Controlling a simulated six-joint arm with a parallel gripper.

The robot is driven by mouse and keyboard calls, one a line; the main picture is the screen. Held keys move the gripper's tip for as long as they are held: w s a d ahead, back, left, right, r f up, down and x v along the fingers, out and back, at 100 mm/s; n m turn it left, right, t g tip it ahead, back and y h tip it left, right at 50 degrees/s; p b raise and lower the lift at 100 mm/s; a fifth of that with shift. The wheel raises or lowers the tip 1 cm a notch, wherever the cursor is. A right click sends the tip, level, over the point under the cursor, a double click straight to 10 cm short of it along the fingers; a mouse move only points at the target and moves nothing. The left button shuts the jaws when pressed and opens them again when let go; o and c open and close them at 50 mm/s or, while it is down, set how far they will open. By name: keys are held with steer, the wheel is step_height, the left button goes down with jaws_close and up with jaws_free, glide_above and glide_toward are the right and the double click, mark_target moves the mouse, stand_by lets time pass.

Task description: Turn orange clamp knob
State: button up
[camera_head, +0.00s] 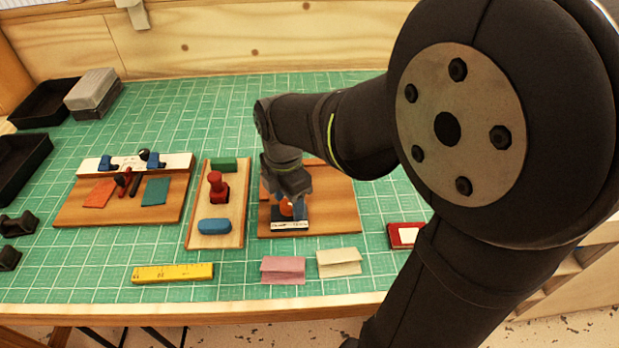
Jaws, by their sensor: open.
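The orange clamp knob (286,208) shows as a small orange patch over a wooden board (335,215) right of centre. It sits just above a dark and white block (290,225) on that board. My gripper (288,200) points down at the knob from above, with its fingers around or right beside it. The gripper is open. Its fingers hide most of the knob, and I cannot tell whether they touch it.
Left of the board is a tray with a red stamp-like piece (217,187), a green block (224,164) and a blue block (214,226). A yellow ruler (172,272), pink card (283,270) and cream card (339,262) lie in front. A red box (404,235) lies right.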

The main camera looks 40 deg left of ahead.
steer(key=c, duration=1)
steer(key=shift+m, duration=0.4)
steer(key=m, duration=0.3)
steer(key=shift+m, duration=0.4)
steer(key=m, duration=1.2)
steer(key=shift+m, duration=0.3)
steer(key=m, duration=0.6)
steer(key=shift+m+y, duration=0.3)
